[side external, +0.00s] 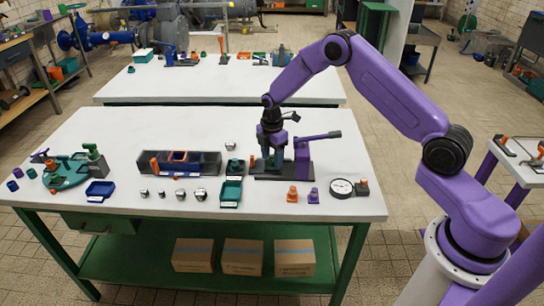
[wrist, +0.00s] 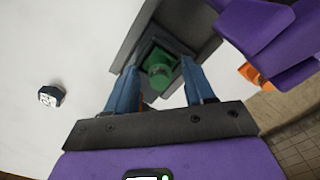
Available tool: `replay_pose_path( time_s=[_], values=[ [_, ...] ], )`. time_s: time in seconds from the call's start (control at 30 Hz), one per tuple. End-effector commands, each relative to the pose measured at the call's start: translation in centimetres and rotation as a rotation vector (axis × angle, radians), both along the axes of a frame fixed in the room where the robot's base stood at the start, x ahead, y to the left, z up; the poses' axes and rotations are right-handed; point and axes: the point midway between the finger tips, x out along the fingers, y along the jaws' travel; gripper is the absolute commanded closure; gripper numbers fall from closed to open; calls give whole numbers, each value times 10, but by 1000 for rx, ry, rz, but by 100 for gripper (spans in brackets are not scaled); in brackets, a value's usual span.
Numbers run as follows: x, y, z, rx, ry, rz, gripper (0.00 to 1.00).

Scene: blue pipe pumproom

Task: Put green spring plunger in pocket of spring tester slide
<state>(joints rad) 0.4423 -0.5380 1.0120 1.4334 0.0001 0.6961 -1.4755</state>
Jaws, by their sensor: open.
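The green spring plunger (wrist: 160,72) shows in the wrist view between my fingers, with its round knob toward the camera. It appears to sit in the square dark pocket of the grey spring tester slide (wrist: 133,45); how deep it sits is hidden. My gripper (wrist: 163,88) is open, with a blue finger on each side of the plunger and a visible gap to it. In the side view my gripper (side external: 268,160) is low over the dark tester base (side external: 285,174), left of the tester's purple lever post (side external: 303,158). The plunger is hard to make out there.
Orange (side external: 292,194) and purple (side external: 313,195) pieces and a dial gauge (side external: 342,187) lie in front. The table's back left is clear.

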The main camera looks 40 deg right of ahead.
Motion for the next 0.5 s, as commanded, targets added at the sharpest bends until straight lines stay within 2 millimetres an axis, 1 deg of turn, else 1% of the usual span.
replay_pose_path(
  time_s=[0.17, 0.5],
  values=[
    [1, 0, 21, 0, -4, 0, 47],
    [1, 0, 88, 0, -4, 0, 47]
  ],
)
